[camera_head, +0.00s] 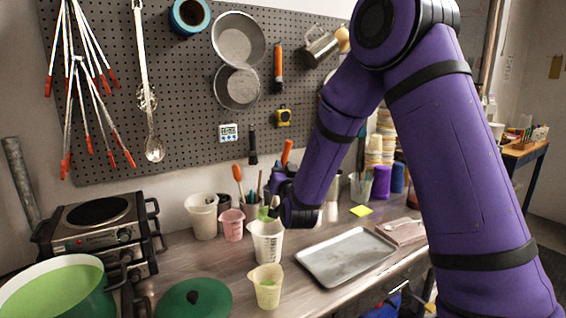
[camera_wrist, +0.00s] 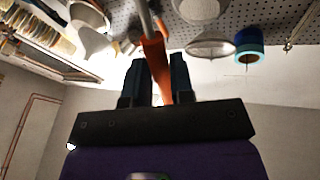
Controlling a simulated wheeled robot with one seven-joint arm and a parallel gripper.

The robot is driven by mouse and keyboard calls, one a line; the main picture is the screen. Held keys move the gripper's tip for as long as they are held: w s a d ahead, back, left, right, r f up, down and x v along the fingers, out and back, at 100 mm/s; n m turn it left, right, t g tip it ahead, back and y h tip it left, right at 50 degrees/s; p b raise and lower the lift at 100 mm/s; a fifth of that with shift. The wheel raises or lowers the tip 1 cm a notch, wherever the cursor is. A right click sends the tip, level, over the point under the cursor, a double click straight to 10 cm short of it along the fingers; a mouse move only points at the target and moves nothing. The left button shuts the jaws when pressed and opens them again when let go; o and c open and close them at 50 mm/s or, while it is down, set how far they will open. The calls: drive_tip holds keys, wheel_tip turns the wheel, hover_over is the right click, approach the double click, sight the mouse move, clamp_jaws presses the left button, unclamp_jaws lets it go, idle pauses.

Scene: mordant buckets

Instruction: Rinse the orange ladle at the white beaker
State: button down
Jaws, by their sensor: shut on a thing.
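The white beaker (camera_head: 267,246), with dark markings on its side, stands upright on the bench. My gripper (camera_head: 277,197) is just above and slightly right of its rim, small and partly hidden by my wrist in the head view. In the wrist view my gripper (camera_wrist: 158,82) is shut on the orange handle of the ladle (camera_wrist: 155,58), and a grey shaft runs from the handle to the top edge. An orange handle end also shows above my gripper in the head view (camera_head: 287,150). The ladle's bowl is not clearly visible, so I cannot tell whether it is inside the beaker.
A yellowish beaker (camera_head: 267,288) stands in front, with a pink beaker (camera_head: 232,226) and a larger whitish one (camera_head: 202,216) to the left. A metal tray (camera_head: 346,257) lies at right. The pegboard (camera_head: 185,110) rises behind.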

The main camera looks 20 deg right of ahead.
wheel_tip(320, 180, down, 12)
drive_tip(key=shift+f, duration=0.15)
idle(1.0)
idle(0.4)
drive_tip(key=shift+w+d, duration=0.2)
drive_tip(key=shift+w, duration=0.1)
drive_tip(key=shift+s, duration=0.1)
drive_tip(key=shift+s+a, duration=0.45)
drive_tip(key=shift+s, duration=0.15)
drive_tip(key=shift+w+d, duration=0.1)
drive_tip(key=shift+w, duration=0.05)
drive_tip(key=shift+w+d, duration=0.4)
drive_tip(key=shift+w, duration=0.2)
